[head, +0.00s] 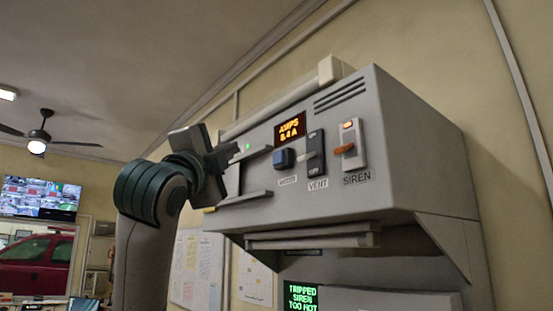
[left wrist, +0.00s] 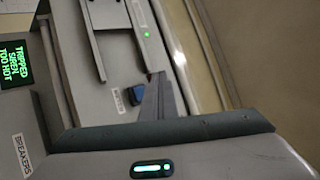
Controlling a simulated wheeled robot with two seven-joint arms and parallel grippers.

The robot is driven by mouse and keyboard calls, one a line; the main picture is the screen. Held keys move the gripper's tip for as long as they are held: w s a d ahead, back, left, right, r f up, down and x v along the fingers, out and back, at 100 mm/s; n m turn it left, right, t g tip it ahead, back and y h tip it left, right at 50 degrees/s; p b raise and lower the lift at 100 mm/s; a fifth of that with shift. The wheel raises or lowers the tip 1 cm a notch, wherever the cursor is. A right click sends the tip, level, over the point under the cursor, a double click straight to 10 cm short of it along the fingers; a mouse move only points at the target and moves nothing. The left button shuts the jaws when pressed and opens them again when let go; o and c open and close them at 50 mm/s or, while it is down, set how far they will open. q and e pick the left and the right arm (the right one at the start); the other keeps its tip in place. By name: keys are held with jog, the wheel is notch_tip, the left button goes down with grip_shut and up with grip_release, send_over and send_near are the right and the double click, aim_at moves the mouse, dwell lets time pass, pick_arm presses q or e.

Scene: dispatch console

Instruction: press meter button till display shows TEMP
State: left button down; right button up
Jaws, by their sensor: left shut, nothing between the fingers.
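The meter display (head: 290,129) on the grey console reads "AMPS 8.4 A" in orange. Below it is the blue meter button (head: 284,158), with a METER label under it. My left gripper (head: 233,149) is shut and empty, to the left of the button and apart from it in the head view. In the left wrist view the blue button (left wrist: 137,96) shows just beside the dark finger of my left gripper (left wrist: 158,80); I cannot tell the gap in depth. The meter display is not visible there. My right gripper is not in view.
Right of the button are the VENT switch (head: 316,153) and the SIREN switch (head: 352,144) with its orange lever. A bracket with rails (head: 246,198) sits to the left. A lower green screen (head: 301,296) reads "TRIPPED SIREN TOO HOT".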

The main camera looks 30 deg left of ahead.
aim_at(278, 158)
pick_arm(q)
jog(key=shift+s+r, duration=0.2)
jog(key=shift+r, duration=0.05)
jog(key=shift+w, duration=0.15)
jog(key=w+d+p, duration=0.2)
jog(key=w+d, duration=0.1)
jog(key=w, duration=0.5)
jog(key=shift+d+p, duration=0.15)
jog(key=shift+p, duration=0.25)
jog(key=shift+w+d, duration=0.3)
jog(key=shift+w, duration=0.4)
dwell(3.0)
jog(key=shift+s+a, duration=0.1)
jog(key=shift+s, duration=0.1)
dwell(0.3)
jog(key=shift+s+a+b, duration=0.15)
jog(key=shift+s+b, duration=0.15)
jog(key=shift+s, duration=0.15)
